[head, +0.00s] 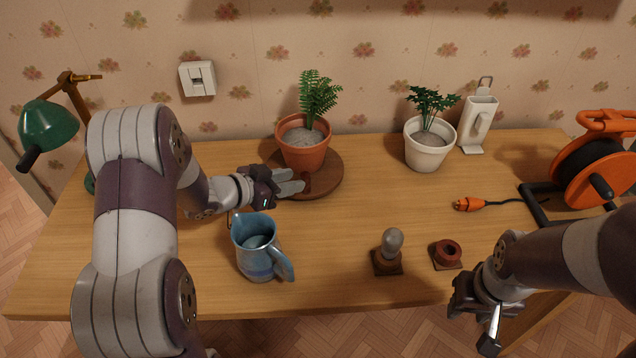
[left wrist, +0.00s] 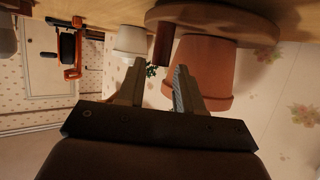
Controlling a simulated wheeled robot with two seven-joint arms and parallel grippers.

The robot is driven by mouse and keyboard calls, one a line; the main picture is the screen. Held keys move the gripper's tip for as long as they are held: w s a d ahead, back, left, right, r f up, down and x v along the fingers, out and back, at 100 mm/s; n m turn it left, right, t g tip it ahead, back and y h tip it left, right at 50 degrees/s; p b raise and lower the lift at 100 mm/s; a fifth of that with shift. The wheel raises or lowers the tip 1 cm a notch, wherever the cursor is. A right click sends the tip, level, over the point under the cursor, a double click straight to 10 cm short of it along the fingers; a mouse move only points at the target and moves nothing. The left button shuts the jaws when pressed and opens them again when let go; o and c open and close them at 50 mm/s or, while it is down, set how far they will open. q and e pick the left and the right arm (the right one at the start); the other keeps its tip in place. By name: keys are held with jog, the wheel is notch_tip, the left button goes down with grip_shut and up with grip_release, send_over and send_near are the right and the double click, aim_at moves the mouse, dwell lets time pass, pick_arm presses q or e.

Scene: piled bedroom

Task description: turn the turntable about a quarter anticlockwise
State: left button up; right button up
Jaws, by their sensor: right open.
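The turntable (head: 330,188) is a round brown wooden disc on the desk; its edge also shows in the left wrist view (left wrist: 215,22). A terracotta pot with a fern (head: 303,150) stands on it. A short brown peg (left wrist: 163,45) sticks up from the disc near its rim. My left gripper (head: 298,184) is low at the disc's front left. Its fingers (left wrist: 158,78) are apart, and the peg shows in line with the gap between them, with no clear contact. My right gripper (head: 480,320) is open and empty off the desk's front edge.
A blue jug (head: 259,255) stands just in front of my left gripper. A bulb on a base (head: 389,252), a brown socket (head: 447,254), a white potted plant (head: 428,150), an orange plug (head: 468,204) and a cable reel (head: 590,172) stand to the right. A green lamp (head: 50,130) is at left.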

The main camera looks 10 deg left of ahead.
aim_at(312, 187)
pick_arm(q)
jog(key=x, duration=0.7)
jog(key=shift+w+f, duration=0.1)
jog(key=shift+w, duration=0.1)
grip_shut()
